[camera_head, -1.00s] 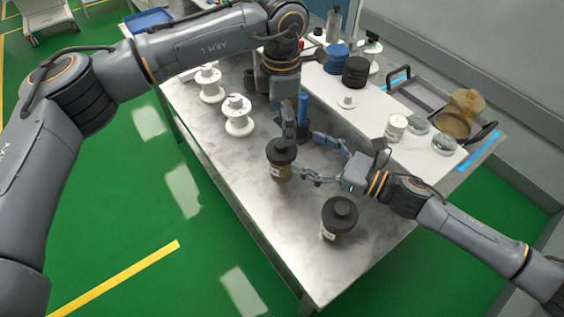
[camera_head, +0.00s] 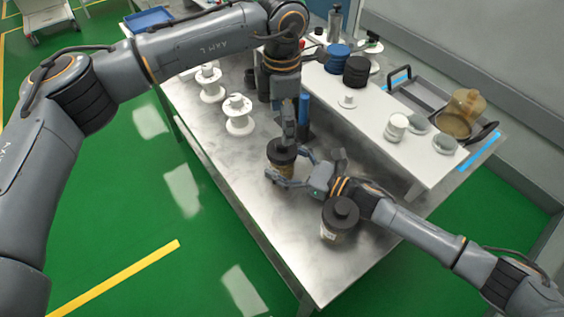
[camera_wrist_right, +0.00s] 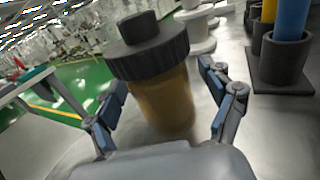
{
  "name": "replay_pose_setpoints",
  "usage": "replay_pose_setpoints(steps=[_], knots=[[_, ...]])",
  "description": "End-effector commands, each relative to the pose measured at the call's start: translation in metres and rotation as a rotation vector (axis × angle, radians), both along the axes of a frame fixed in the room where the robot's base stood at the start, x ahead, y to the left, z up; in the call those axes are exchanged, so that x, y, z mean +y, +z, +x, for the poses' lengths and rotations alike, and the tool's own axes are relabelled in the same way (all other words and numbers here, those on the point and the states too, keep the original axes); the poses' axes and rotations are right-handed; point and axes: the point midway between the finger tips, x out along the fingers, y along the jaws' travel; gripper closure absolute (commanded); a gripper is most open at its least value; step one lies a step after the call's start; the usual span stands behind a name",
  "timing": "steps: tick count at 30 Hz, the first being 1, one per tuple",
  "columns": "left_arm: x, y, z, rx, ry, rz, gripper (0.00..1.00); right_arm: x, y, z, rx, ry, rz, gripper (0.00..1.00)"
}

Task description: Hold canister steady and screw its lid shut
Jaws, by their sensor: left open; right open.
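The canister (camera_head: 282,170) is an amber jar with a ribbed black lid (camera_head: 283,150), standing upright on the metal table. In the right wrist view its amber body (camera_wrist_right: 165,105) and the knobbed black lid (camera_wrist_right: 148,52) show clearly; the lid sits on top, and I cannot tell how tightly. My right gripper (camera_head: 291,170) is open, with one finger on either side of the body; in its wrist view (camera_wrist_right: 165,105) gaps show at both sides. My left gripper (camera_head: 288,140) points down over the lid, open; its fingertips partly overlap the lid, and contact is unclear.
A second black-lidded jar (camera_head: 339,220) stands close to my right wrist. White spools (camera_head: 239,116) stand at the table's left side. A black holder with blue and yellow cylinders (camera_wrist_right: 283,60) is behind the canister. A raised white shelf (camera_head: 372,117) carries discs and small jars.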

Motion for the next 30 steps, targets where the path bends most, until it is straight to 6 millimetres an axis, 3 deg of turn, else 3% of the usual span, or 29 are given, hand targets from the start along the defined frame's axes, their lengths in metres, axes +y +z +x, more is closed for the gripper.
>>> replay_pose_setpoints(steps=[11, 23, 30], knots=[[-0.0002, 0.0, -0.0001, 0.0, 0.0, 0.0, 0.13, 0.0031, -0.0003, 0.0016, 0.001, 0.0, 0.0, 0.2], [-0.0002, 0.0001, -0.0001, 0.0, 0.0, 0.0, 0.13, 0.0029, -0.0002, 0.0016, 0.001, 0.0, 0.0, 1.0], [-0.0004, 0.0, -0.0002, 0.001, 0.089, 0.0, 0.13, 0.0029, -0.0001, 0.0016, 0.001, 0.0, 0.0, 1.0]])
